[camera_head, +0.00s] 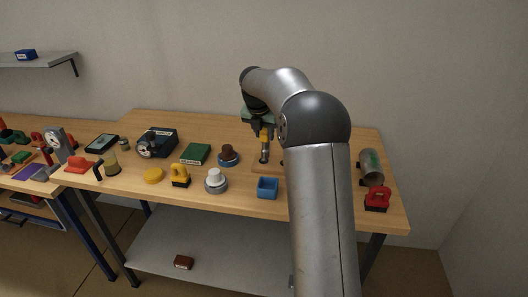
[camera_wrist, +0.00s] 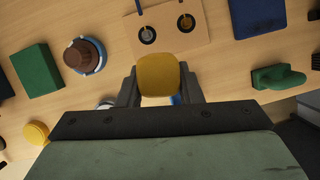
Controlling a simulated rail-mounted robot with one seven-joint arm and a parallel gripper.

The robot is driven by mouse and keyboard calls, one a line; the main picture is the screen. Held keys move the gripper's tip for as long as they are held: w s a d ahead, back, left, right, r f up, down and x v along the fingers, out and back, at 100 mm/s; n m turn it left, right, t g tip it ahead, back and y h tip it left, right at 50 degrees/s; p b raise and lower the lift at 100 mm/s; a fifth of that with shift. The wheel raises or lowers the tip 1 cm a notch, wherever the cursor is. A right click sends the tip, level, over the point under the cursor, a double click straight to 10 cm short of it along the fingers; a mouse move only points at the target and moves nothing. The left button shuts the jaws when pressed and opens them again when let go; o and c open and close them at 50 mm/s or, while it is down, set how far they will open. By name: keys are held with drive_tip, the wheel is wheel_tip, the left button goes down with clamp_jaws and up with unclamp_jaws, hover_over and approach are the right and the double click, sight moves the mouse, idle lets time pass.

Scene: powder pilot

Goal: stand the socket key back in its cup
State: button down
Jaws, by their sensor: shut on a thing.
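The socket key (camera_head: 264,148) has a yellow handle and a dark shaft. It hangs upright below my gripper (camera_head: 263,124) in the head view. In the wrist view its yellow handle (camera_wrist: 158,75) sits between the two fingers of my gripper (camera_wrist: 160,88), which is shut on it. The handle hides the shaft from above. A light wooden board (camera_wrist: 165,42) with two round dark cups lies beyond the handle: a left cup (camera_wrist: 147,36) and a right cup (camera_wrist: 186,23). The lower end of the key is near this board; I cannot tell whether it touches.
A brown-topped blue knob (camera_head: 228,156) and a green box (camera_head: 195,154) stand left of the key. A blue bin (camera_head: 268,187) and a grey-white round piece (camera_head: 215,181) are in front. A green curved piece (camera_wrist: 278,77) lies to the right. My arm hides part of the table.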

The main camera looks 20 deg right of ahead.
drive_tip(key=s+a+f+b, duration=0.1)
drive_tip(key=s+a+b, duration=0.2)
drive_tip(key=s, duration=0.6)
drive_tip(key=shift+f, duration=0.2)
drive_tip(key=shift+p, duration=0.55)
idle(0.5)
drive_tip(key=shift+f, duration=0.2)
idle(0.4)
drive_tip(key=shift+f+b, duration=0.6)
drive_tip(key=shift+f, duration=0.75)
drive_tip(key=shift+f+b, duration=0.45)
drive_tip(key=shift+f, duration=0.95)
drive_tip(key=c, duration=0.9)
unclamp_jaws()
